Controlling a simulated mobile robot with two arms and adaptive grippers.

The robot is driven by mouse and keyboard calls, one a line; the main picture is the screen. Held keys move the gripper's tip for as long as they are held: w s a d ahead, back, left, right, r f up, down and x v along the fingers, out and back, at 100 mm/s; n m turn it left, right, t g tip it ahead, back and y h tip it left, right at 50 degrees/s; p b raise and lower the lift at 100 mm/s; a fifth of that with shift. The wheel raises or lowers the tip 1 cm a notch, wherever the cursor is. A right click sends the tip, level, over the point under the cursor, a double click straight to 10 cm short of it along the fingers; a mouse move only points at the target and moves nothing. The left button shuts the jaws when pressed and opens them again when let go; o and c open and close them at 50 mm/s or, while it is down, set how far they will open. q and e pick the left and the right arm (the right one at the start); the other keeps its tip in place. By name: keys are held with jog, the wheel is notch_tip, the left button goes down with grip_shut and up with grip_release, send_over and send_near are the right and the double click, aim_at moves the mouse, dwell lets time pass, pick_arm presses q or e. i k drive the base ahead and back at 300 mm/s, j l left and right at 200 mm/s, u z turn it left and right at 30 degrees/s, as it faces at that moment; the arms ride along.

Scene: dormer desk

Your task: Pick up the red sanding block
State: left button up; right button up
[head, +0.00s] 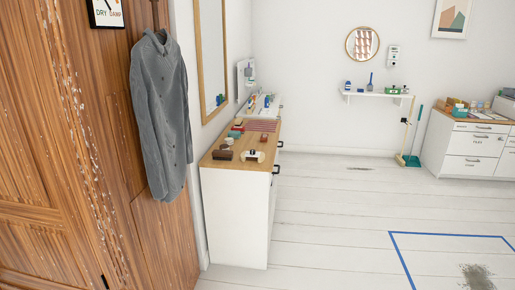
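Several small items lie on the wooden top of a white cabinet (215,172) against the left wall. A dark brown block (222,155) lies nearer the front end. Both are small in the picture, and I cannot tell for sure which is the red sanding block. Neither of my grippers is in view.
A grey coat (161,115) hangs on the wooden door at left. A broom (407,130) leans at the back wall. The white floor (330,220) before the cabinet is clear.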

aim_at(242, 130)
jog(key=i+u, duration=0.1)
jog(key=i, duration=0.6)
jog(key=i+l+u, duration=0.1)
jog(key=i, duration=0.55)
jog(key=i+l, duration=0.2)
jog(key=i, duration=0.5)
jog(key=i+l+u, duration=0.15)
jog(key=i+l, duration=0.2)
jog(key=i+l+u, duration=0.1)
jog(key=i+l, duration=0.25)
jog(key=l, duration=0.2)
jog(key=i+l+u, duration=0.15)
jog(key=i+l, duration=0.2)
jog(key=l, duration=0.1)
